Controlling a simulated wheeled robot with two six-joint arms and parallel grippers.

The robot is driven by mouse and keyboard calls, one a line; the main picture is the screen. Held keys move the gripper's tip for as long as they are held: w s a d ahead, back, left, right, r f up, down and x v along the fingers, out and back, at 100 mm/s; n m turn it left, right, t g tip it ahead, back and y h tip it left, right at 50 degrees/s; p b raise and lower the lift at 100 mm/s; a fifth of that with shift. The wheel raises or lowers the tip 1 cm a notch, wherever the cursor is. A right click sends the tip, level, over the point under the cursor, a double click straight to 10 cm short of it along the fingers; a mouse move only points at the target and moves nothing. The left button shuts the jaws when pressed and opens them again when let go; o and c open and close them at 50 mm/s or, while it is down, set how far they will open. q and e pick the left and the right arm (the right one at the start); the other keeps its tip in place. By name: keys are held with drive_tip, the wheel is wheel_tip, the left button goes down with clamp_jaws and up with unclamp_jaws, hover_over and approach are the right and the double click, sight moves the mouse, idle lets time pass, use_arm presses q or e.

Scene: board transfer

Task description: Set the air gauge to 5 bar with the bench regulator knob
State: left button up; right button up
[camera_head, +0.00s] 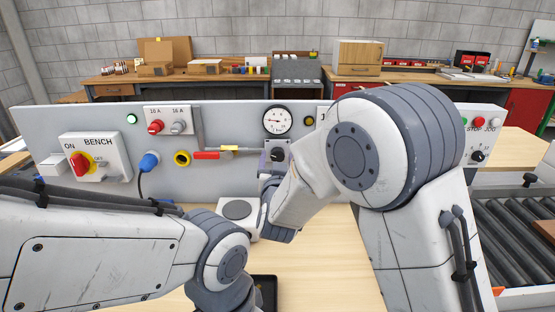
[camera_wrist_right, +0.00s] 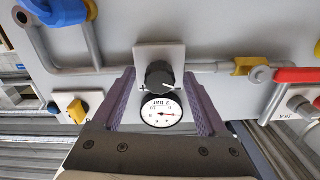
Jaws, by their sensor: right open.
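The round white air gauge (camera_head: 277,120) is on the grey bench panel (camera_head: 235,175). Its red needle points left in the head view; the numbers are too small to read surely. The dark regulator knob (camera_head: 277,154) is just below it on a light plate. In the right wrist view the knob (camera_wrist_right: 158,75) has a white mark, and the gauge (camera_wrist_right: 162,110) shows below it, upside down. My right gripper (camera_wrist_right: 160,84) is open, with purple fingers on either side of the knob, a visible gap on both sides. My left gripper is out of view; only its arm shows.
A yellow-handled valve (camera_head: 228,148) and a red-handled valve (camera_head: 207,155) sit left of the knob. A blue connector (camera_head: 149,161) and a red BENCH switch (camera_head: 80,164) are farther left.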

clamp_jaws()
drive_tip(key=shift+f+m+b, duration=0.1)
drive_tip(key=shift+m+b, duration=0.4)
drive_tip(key=shift+b, duration=0.2)
drive_tip(key=m+b, duration=1.4)
drive_tip(key=b, duration=0.3)
drive_tip(key=shift+m, duration=0.4)
drive_tip(key=m+b, duration=0.2)
drive_tip(key=shift+m+b, duration=0.35)
drive_tip(key=shift+m, duration=0.05)
drive_tip(key=shift+m+b, duration=0.55)
drive_tip(key=shift+m, duration=0.25)
unclamp_jaws()
drive_tip(key=shift+r, duration=0.2)
